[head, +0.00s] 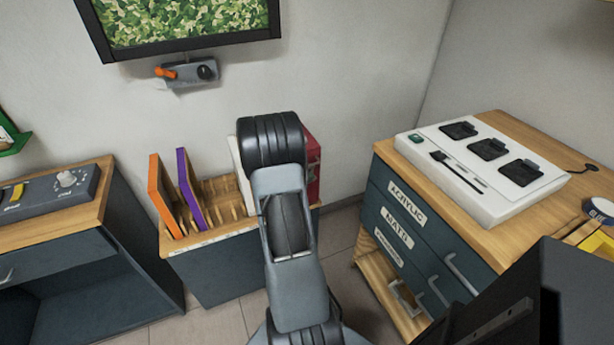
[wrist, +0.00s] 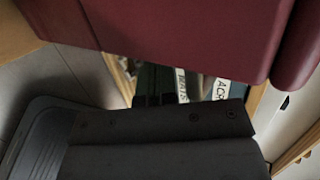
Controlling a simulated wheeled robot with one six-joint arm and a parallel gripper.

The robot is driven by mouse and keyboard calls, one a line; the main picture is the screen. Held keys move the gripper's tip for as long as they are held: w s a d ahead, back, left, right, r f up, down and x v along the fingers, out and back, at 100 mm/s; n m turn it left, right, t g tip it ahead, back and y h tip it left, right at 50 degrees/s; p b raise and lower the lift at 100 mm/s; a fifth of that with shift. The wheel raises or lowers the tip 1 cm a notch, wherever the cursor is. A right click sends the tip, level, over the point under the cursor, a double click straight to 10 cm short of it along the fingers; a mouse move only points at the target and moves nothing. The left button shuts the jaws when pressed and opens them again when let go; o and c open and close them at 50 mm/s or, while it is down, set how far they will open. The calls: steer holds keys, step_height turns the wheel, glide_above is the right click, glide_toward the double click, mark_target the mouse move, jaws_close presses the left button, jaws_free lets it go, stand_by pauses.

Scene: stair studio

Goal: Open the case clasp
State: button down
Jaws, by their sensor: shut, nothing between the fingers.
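A red case (head: 313,168) stands upright at the right end of the wooden slotted rack, partly hidden behind my arm in the head view. In the wrist view a dark red surface (wrist: 190,35), which looks like the same case, fills the top, close to my gripper. My gripper (wrist: 165,125) shows as a dark grey body across the lower part of the wrist view, shut and holding nothing. I cannot tell whether it touches the case. The head view hides my gripper behind the arm. The clasp cannot be made out clearly in either view.
The rack (head: 225,195) also holds an orange panel (head: 167,195) and a purple panel (head: 190,190). A labelled drawer cabinet (head: 400,215) with a white charging tray (head: 465,200) stands at right. A bench (head: 60,220) stands at left. Some floor (head: 215,325) shows between them.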

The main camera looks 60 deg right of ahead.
steer(key=shift+r, duration=0.1)
steer(key=shift+d+r+p, duration=0.1)
steer(key=shift+r+p, duration=0.7)
steer(key=shift+p, duration=0.25)
steer(key=shift+f, duration=0.1)
